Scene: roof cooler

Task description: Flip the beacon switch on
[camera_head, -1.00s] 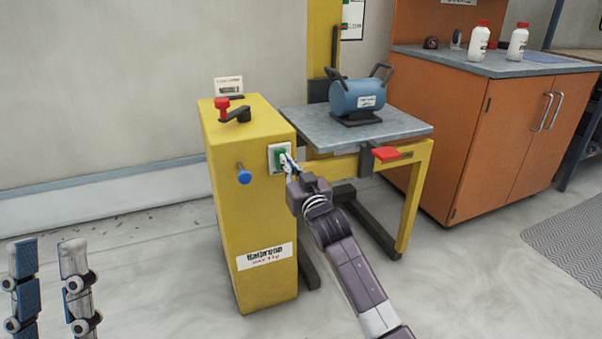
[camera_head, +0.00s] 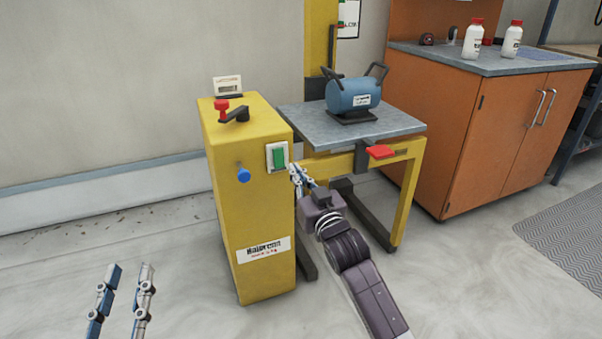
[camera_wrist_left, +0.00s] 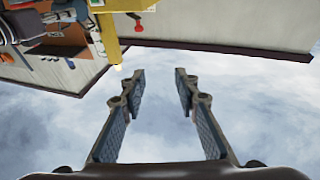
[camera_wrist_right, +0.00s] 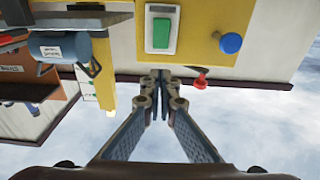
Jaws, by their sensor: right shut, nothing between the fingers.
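The cabinet also carries a blue knob (camera_head: 243,175), a red-handled lever (camera_head: 232,112) and a small display (camera_head: 228,87). A grey-topped stand (camera_head: 350,125) with a blue machine (camera_head: 354,95) and red lever (camera_head: 380,151) adjoins it. Floor in front is clear.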

